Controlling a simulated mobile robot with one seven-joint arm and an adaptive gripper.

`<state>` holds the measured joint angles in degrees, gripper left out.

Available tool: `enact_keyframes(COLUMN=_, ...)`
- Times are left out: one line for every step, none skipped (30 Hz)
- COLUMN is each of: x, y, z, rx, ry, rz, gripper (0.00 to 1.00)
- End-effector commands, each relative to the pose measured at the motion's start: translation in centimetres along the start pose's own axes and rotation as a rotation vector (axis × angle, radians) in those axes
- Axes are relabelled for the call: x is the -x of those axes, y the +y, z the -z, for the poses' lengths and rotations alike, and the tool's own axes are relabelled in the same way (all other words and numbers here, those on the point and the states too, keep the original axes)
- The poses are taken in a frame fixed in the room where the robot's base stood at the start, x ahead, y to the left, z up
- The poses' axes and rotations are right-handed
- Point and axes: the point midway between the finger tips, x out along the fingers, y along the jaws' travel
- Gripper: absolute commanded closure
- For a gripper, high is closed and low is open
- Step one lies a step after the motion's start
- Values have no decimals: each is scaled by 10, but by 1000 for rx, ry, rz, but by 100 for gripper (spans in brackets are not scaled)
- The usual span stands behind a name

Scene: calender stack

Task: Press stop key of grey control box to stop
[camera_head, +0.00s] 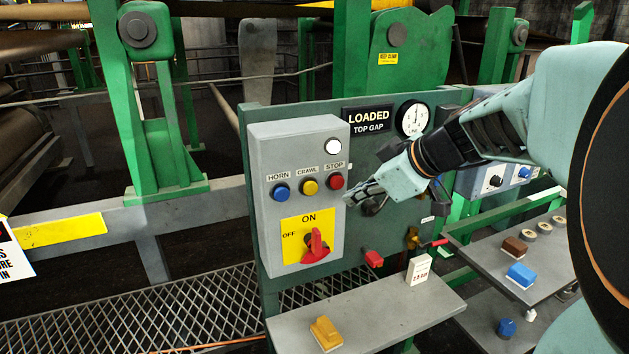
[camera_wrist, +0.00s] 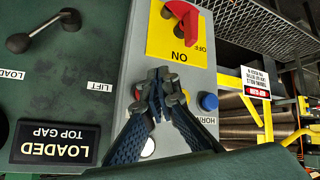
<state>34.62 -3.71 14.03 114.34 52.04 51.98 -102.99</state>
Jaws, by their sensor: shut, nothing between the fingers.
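The grey control box (camera_head: 262,165) is mounted on a dark green panel. Its red stop key (camera_head: 336,181) is at the right of a row with the yellow crawl button (camera_head: 310,187) and the blue horn button (camera_head: 281,192). My gripper (camera_head: 350,197) is shut and empty, its tips just right of and slightly below the stop key. Whether they touch the box cannot be told. In the wrist view the shut fingers (camera_wrist: 160,92) lie across the box face and hide most of the button row. The blue horn button (camera_wrist: 208,102) shows beside them.
A white lamp (camera_head: 333,146) sits above the stop key. A red rotary switch (camera_head: 316,246) on a yellow plate is below the buttons. A gauge (camera_head: 413,118) and dark levers are on the panel to the right. A grey shelf (camera_head: 385,317) projects below.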

Motion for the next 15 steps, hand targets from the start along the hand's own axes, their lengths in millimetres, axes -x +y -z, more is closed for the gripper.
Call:
enact_keyframes(x=2, y=-3, z=-5, rx=0, ry=0, rz=-2, gripper=100)
enact_keyframes(x=4, y=-5, z=-7, rx=0, ry=0, rz=-2, gripper=100)
enact_keyframes(x=6, y=-6, z=-9, rx=0, ry=0, rz=-3, gripper=100)
enact_keyframes(x=8, y=-8, z=-10, rx=0, ry=0, rz=-2, gripper=100)
enact_keyframes(x=10, y=-9, z=-11, rx=0, ry=0, rz=-1, gripper=100)
enact_keyframes(x=13, y=-10, z=-12, rx=0, ry=0, rz=-2, gripper=100)
enact_keyframes(x=14, y=-11, z=-12, rx=0, ry=0, rz=-3, gripper=100)
enact_keyframes(x=16, y=-12, z=-12, rx=1, ry=0, rz=-4, gripper=100)
enact_keyframes(x=18, y=-12, z=-12, rx=2, ry=1, rz=-4, gripper=100)
enact_keyframes(x=19, y=-13, z=-12, rx=3, ry=1, rz=-4, gripper=100)
enact_keyframes(x=19, y=-13, z=-12, rx=3, ry=1, rz=-4, gripper=100)
enact_keyframes(x=20, y=-13, z=-12, rx=3, ry=1, rz=-4, gripper=100)
enact_keyframes(x=20, y=-13, z=-12, rx=3, ry=1, rz=-4, gripper=100)
enact_keyframes(x=20, y=-13, z=-12, rx=3, ry=1, rz=-4, gripper=100)
enact_keyframes(x=20, y=-12, z=-11, rx=3, ry=1, rz=-5, gripper=100)
